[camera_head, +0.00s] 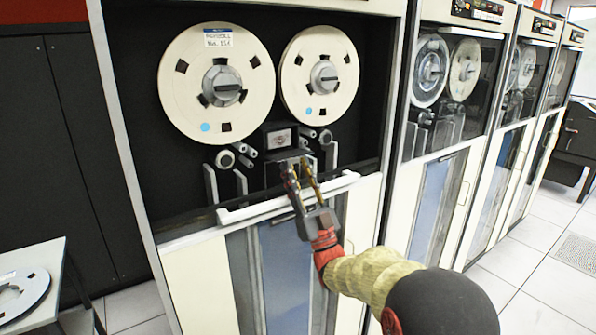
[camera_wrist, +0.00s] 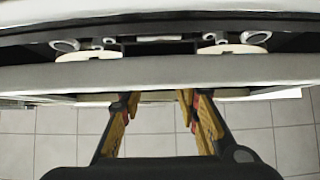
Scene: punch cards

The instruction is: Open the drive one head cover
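The nearest tape drive (camera_head: 178,160) stands straight ahead with its reel bay exposed. A small dark box with a light label, apparently the head cover (camera_head: 281,137), sits between and below the two reels; whether it is shut is unclear. My gripper (camera_head: 299,169) is in front of the drive, its fingers pointing up toward the box and overlapping its lower part in the head view. Its fingers are apart with nothing between them in the wrist view (camera_wrist: 158,98). I cannot tell whether they touch anything.
A white horizontal bar (camera_head: 245,211) runs across the drive front just below the bay, close to my gripper. A left reel (camera_head: 257,95) and a right reel (camera_head: 345,75) hang above. More drives stand to the right. A small table (camera_head: 45,258) with a reel is at lower left.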

